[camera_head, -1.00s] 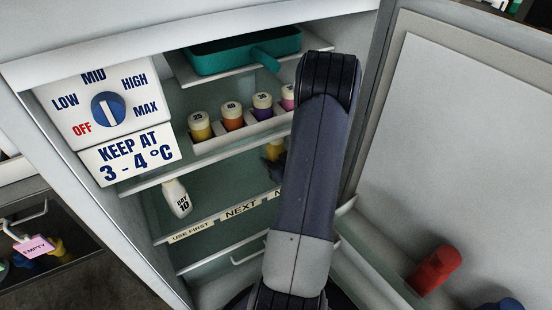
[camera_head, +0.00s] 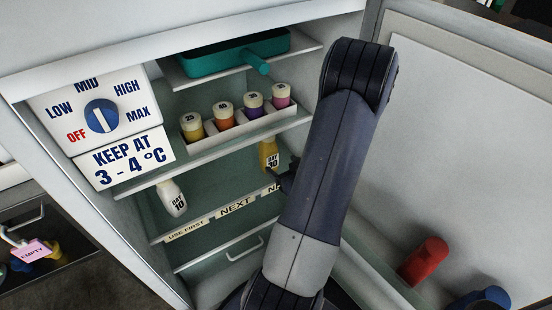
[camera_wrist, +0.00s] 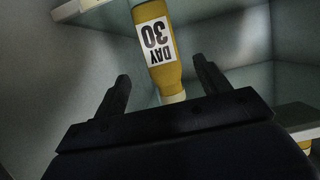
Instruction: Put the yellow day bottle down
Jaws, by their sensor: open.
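The yellow day bottle (camera_head: 268,155) is upright in the fridge, behind the label strip to the right of NEXT. Its base is not clearly visible. In the wrist view it (camera_wrist: 158,50) appears upside down, its label reading DAY 30. My gripper (camera_wrist: 162,80) is open, with one finger on each side of the bottle in the picture and a gap showing on both sides. In the head view my gripper (camera_head: 286,181) is low and right of the bottle, partly hidden by my arm.
A white DAY 10 bottle (camera_head: 172,198) is to the left, behind USE FIRST. Several capped bottles sit in a white rack (camera_head: 240,139) above. A teal tray (camera_head: 225,55) is higher. The open door (camera_head: 470,150) stands at right; a red object (camera_head: 425,262) is in its bin.

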